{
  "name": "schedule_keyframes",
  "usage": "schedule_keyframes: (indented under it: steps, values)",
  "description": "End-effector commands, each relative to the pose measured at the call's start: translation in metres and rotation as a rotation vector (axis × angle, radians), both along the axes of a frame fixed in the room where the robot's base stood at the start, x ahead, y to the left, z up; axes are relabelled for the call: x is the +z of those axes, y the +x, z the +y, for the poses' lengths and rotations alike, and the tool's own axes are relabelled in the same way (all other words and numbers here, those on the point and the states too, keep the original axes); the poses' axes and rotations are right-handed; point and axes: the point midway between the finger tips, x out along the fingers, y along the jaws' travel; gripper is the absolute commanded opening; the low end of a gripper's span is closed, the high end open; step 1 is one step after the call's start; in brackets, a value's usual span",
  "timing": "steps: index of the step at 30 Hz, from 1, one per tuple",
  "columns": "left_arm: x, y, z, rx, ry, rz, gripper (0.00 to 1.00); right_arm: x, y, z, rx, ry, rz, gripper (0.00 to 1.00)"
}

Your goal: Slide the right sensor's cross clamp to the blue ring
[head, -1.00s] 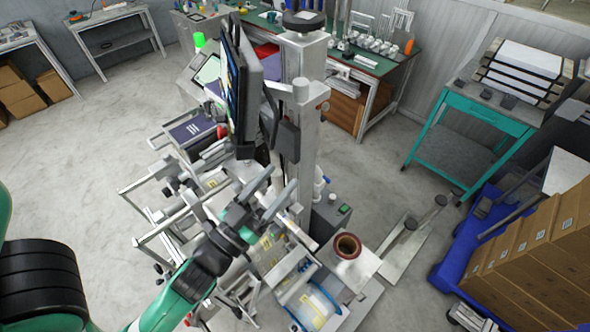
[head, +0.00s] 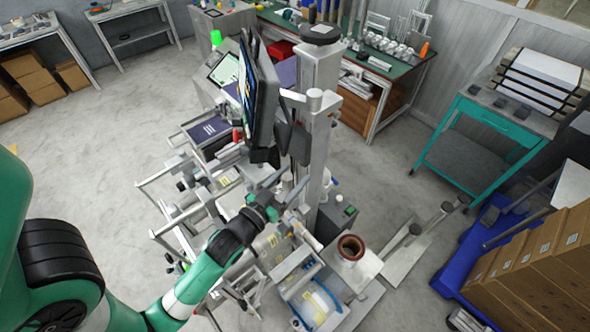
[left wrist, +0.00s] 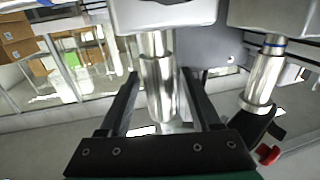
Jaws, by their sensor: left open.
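My left gripper (head: 286,188) reaches in among the metal frames in front of the grey column (head: 318,130). In the left wrist view its two black fingers (left wrist: 160,82) are open, one on each side of a shiny cylindrical sensor (left wrist: 161,92). I cannot tell whether they touch it. The sensor hangs below a pale grey block (left wrist: 165,14), which may be its clamp. A second metal cylinder (left wrist: 262,80) hangs at the right under another block and has a thin blue band (left wrist: 275,43) near its top. Which clamp is the right sensor's is unclear. My right gripper is out of view.
A monitor (head: 258,90) stands beside the column above my left gripper. Open floor lies left of the machine, with a teal cart (head: 480,140) at the right.

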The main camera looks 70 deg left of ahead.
Motion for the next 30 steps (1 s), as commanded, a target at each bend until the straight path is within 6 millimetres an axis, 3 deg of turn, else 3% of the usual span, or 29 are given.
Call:
schedule_keyframes:
  steps: [3, 11, 22, 30]
  values:
    - [0.0004, 0.0091, 0.0055, 0.000, 0.000, 0.000, 0.64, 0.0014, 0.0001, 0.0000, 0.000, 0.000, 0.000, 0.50]
    - [-0.0004, 0.0108, 0.0065, 0.000, -0.001, 0.001, 0.64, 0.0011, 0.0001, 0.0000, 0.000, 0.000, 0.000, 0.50]
    - [-0.0003, 0.0106, 0.0063, 0.000, 0.000, 0.000, 0.01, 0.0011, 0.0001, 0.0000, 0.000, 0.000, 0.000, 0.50]
    - [-0.0002, 0.0106, 0.0063, 0.000, 0.000, 0.000, 0.00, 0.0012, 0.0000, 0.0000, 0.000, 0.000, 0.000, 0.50]
